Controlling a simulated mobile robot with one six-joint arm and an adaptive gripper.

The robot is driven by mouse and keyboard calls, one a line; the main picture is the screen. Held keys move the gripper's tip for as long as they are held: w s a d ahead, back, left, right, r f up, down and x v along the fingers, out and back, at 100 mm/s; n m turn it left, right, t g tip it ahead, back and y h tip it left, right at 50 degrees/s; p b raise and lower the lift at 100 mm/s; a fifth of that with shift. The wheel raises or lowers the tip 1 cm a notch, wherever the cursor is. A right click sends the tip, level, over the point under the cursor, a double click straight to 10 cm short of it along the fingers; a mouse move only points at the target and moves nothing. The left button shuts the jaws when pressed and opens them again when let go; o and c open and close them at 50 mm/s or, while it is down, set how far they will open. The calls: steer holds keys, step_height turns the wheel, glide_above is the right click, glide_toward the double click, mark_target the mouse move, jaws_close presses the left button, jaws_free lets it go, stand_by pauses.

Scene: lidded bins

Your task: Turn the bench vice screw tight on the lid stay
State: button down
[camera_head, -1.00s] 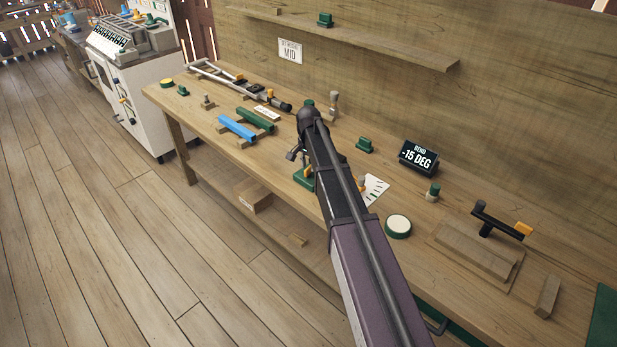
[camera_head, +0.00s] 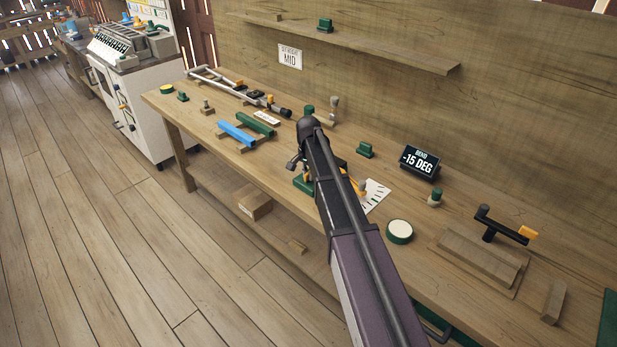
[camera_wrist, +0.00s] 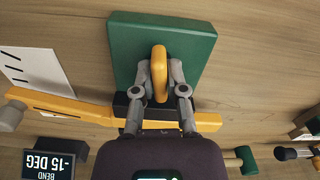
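The bench vice has a green base (camera_wrist: 200,35), dark jaws (camera_wrist: 128,105) and a yellow upright handle (camera_wrist: 160,72), seen from above in the wrist view. My gripper (camera_wrist: 160,66) has one grey finger on each side of this handle and appears closed on it. A long yellow bar (camera_wrist: 70,106), which looks like the lid stay, runs to the dark jaws. My gripper's palm hides part of the jaws and bar. In the head view my arm covers most of the vice; a corner of its green base (camera_head: 303,184) shows beside my gripper (camera_head: 295,164).
A marked white card (camera_head: 376,196) lies right of the vice. Behind it stands a "BEND -15 DEG" display (camera_head: 420,162). A round white-topped green button (camera_head: 400,232) is near the bench's front. Blue (camera_head: 236,133) and green (camera_head: 257,123) tubes lie to the left.

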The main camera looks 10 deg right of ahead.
steer(key=shift+m, duration=2)
steer(key=shift+m, duration=2)
steer(key=shift+m, duration=2.1)
